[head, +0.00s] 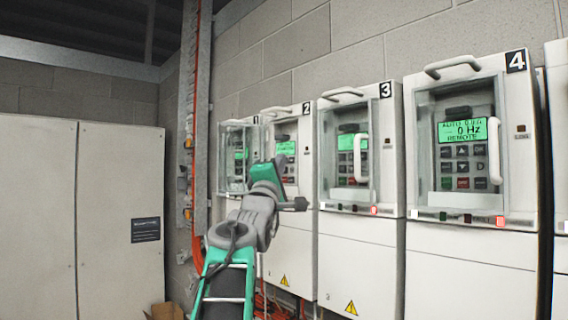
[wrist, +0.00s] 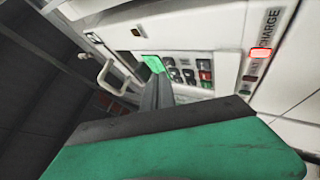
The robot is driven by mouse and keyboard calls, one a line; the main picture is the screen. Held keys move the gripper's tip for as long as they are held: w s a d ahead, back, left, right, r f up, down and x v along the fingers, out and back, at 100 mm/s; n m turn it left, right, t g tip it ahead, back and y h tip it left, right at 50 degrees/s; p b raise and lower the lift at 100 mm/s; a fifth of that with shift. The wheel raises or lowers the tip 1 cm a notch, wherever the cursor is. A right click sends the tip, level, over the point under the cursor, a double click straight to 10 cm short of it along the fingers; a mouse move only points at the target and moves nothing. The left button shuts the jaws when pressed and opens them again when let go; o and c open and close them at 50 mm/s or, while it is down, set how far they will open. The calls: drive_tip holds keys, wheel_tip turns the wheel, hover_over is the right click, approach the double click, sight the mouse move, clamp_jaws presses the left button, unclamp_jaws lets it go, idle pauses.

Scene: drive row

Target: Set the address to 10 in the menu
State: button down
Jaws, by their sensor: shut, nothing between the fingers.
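My gripper (head: 279,164) is in front of the second drive (head: 307,135), partly covering its panel in the head view. In the wrist view my gripper (wrist: 153,82) is shut and empty, its dark fingers pointing at a panel with a green display (wrist: 154,64) and a keypad (wrist: 190,74). The fingers cover part of this panel; I cannot tell whether they touch it. The second drive's green display (head: 286,147) is too small to read. The fourth drive's display (head: 463,130) shows a line with "0 Hz" and "REMOTE" below. No address is readable.
The third drive (head: 393,155) and fourth drive (head: 528,180) stand to the right, with protruding white handles. A closed pale cabinet (head: 110,200) stands left. A red light (wrist: 261,53) shows beside the panel.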

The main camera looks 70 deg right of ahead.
drive_tip(key=shift+s+d, duration=0.1)
drive_tip(key=shift+s+d+r, duration=0.1)
drive_tip(key=shift+s+d, duration=0.05)
drive_tip(key=shift+d, duration=0.05)
drive_tip(key=shift+s+d, duration=0.15)
drive_tip(key=shift+d, duration=0.2)
idle(0.7)
drive_tip(key=shift+a, duration=0.1)
drive_tip(key=shift+w+a, duration=0.4)
drive_tip(key=shift+a, duration=0.15)
drive_tip(key=a+b, duration=0.1)
drive_tip(key=w+a, duration=0.1)
drive_tip(key=a, duration=0.1)
drive_tip(key=w+a+b, duration=0.1)
drive_tip(key=shift+w+a+b, duration=0.1)
drive_tip(key=shift+a+b, duration=0.15)
drive_tip(key=shift+b, duration=0.05)
